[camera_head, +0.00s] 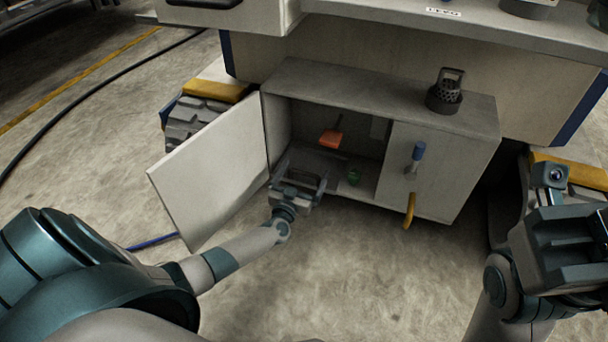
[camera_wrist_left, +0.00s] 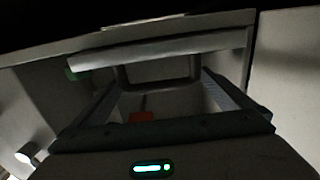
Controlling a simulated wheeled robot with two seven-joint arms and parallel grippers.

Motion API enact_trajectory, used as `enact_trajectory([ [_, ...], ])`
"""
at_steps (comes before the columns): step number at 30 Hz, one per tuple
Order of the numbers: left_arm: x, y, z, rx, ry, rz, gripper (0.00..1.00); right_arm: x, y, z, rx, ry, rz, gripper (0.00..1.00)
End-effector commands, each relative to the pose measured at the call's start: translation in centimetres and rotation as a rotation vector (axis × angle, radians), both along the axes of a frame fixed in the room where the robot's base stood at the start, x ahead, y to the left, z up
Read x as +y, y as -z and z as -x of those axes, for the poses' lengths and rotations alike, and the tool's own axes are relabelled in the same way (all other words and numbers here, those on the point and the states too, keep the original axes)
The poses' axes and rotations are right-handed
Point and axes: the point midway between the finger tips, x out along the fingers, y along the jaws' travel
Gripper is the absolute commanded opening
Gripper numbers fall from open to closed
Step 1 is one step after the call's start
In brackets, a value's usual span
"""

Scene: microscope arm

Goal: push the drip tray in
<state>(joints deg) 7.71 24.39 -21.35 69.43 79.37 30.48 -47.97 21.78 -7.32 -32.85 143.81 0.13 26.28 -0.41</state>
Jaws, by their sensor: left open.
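A grey, flat piece that looks like the drip tray (camera_head: 318,162) lies low in the open cabinet (camera_head: 380,93), partly hidden by my left gripper. My left gripper (camera_head: 303,172) is open at the lower left of the cabinet opening, beside the swung-out door (camera_head: 212,172). In the left wrist view, the gripper's fingers spread left and right. A pale bar (camera_wrist_left: 200,46) crosses beyond them; I cannot tell whether it is the tray's front or the cabinet's edge. Contact is unclear. My right gripper (camera_head: 570,240) is at the right edge, outside the cabinet; its jaws are unclear.
An orange piece (camera_head: 331,138) and a small green item (camera_head: 354,176) are inside the cabinet. A blue-topped handle (camera_head: 417,153) and a yellow hook-shaped handle (camera_head: 409,210) are on its right front. A dark perforated holder (camera_head: 445,95) stands on top. The floor in front is clear.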

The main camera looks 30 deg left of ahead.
Motion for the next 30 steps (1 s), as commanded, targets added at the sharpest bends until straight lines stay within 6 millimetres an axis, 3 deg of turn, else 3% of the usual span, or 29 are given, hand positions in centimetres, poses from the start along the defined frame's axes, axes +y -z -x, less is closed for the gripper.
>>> enact_trajectory([
  [5,0.0,0.0,0.0,0.000,0.000,0.000,1.00,0.0,0.0,0.0,0.000,0.000,0.000,0.31],
  [12,0.0,0.0,0.0,0.000,0.000,0.000,0.50,0.0,0.0,0.0,0.000,0.000,0.000,0.31],
  [17,0.2,0.1,-0.8,-0.001,-0.001,-0.001,0.50,0.0,0.2,0.0,0.000,0.000,0.000,0.31],
  [24,0.9,0.1,-3.5,0.000,-0.001,-0.001,0.50,0.0,0.3,0.2,-0.011,-0.009,-0.003,0.31],
  [30,0.9,0.0,-3.7,0.001,0.000,-0.001,0.50,0.0,0.0,0.5,-0.018,-0.017,-0.013,0.31],
])
